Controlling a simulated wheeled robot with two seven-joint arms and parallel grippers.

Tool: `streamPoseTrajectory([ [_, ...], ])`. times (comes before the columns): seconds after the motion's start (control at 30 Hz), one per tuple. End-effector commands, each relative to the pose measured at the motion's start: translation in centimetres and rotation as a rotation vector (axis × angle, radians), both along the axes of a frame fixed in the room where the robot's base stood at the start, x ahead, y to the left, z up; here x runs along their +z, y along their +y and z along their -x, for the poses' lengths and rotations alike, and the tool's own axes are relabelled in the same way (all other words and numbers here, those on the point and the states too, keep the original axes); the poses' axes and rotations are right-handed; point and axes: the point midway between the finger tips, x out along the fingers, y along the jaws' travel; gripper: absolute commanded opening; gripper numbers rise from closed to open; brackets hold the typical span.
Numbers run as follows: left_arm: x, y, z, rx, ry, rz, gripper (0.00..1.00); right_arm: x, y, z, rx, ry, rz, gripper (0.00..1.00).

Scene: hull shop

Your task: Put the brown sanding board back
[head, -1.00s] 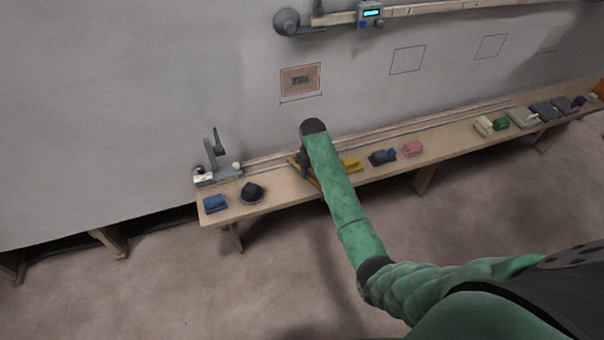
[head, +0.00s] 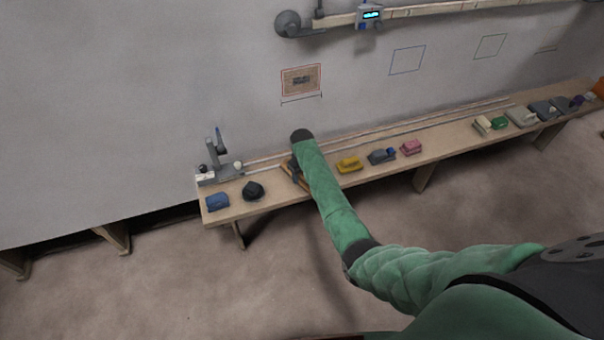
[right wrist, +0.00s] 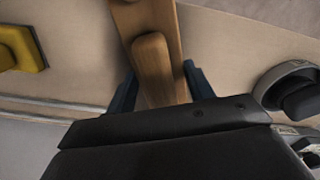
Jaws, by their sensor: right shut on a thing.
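The brown sanding board (right wrist: 150,20) shows as a wooden strip with a raised wooden handle (right wrist: 153,62) in the right wrist view. My right gripper (right wrist: 160,90) has its dark blue fingers on both sides of the handle and is shut on it. In the head view the right gripper (head: 296,170) is over the bench, left of the yellow block (head: 348,164), and my forearm hides most of it and the board. I cannot tell whether the board touches the bench. My left gripper is not in view.
A long wooden bench (head: 440,150) runs along the wall. A blue block (head: 217,202), a black rounded tool (head: 252,190) and a grey stand (head: 217,160) are at its left; a grey-blue tool (head: 382,156) and pink block (head: 411,147) at right. A red-outlined brown panel (head: 301,80) is on the wall.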

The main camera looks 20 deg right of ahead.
Motion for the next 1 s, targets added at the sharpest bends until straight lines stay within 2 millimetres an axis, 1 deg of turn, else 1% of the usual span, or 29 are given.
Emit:
streamPoseTrajectory([
  [0.17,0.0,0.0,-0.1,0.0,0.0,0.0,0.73,-0.2,0.0,0.0,0.0,0.0,0.0,0.32],
  [0.2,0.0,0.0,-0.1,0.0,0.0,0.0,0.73,-0.3,0.0,0.0,0.0,0.001,0.0,0.56],
  [0.3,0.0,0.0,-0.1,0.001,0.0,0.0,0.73,-0.3,0.0,0.0,0.0,0.001,0.0,0.74],
  [0.57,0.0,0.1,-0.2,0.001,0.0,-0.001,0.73,-0.2,0.0,0.0,0.0,0.0,0.0,0.74],
  [0.73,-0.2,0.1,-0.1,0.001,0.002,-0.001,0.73,0.6,0.0,0.0,0.0,-0.001,0.0,0.74],
  [0.83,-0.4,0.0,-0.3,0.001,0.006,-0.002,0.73,1.9,0.0,0.0,0.0,-0.002,0.0,0.74],
  [0.9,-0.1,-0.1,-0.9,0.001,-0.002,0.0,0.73,3.2,0.0,0.0,0.0,-0.002,0.0,0.74],
  [1.0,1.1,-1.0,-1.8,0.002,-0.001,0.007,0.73,5.2,0.0,-0.1,0.0,-0.003,0.0,0.74],
])
